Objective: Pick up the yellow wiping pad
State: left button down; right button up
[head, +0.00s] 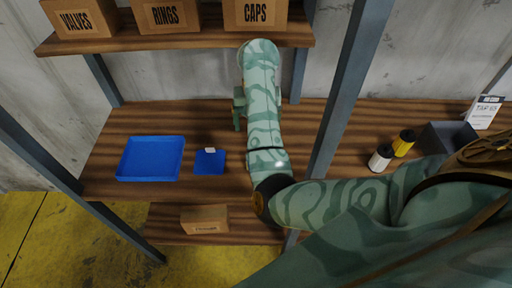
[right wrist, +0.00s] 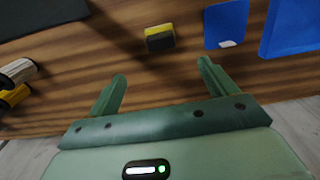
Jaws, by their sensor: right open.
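The yellow wiping pad (right wrist: 160,38) shows in the right wrist view as a small block with a yellow strip and a dark grey body, lying on the brown wooden shelf. It lies beyond my right gripper's fingertips (right wrist: 161,73), roughly in line with the gap between them, and apart from them. My right gripper is open and empty. In the head view my right arm reaches over the shelf and only part of the right gripper (head: 239,107) shows; I cannot see the pad there. My left gripper is not in view.
A blue tray (head: 151,174) and a flat blue piece with a white tag (head: 209,163) lie left of my arm. A grey post (head: 345,95) stands to its right, with white (head: 380,158) and yellow (head: 404,142) cylinders beyond. Boxes (head: 168,17) line the upper shelf.

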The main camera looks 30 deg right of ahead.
notch_tip(320, 180, down, 10)
jog(key=b, duration=0.5)
jog(key=shift+s+b, duration=0.1)
jog(key=shift+b, duration=0.25)
jog(key=shift+f, duration=0.4)
jog(key=f+b, duration=0.1)
jog(key=f, duration=0.1)
jog(key=f+b, duration=0.2)
jog(key=f, duration=0.1)
jog(key=shift+w, duration=0.2)
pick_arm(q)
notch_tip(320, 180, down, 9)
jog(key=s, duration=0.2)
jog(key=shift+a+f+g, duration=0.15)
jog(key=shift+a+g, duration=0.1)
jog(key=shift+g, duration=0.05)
pick_arm(e)
jog(key=shift+r, duration=0.15)
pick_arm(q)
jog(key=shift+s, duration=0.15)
pick_arm(e)
jog(key=c, duration=1.1)
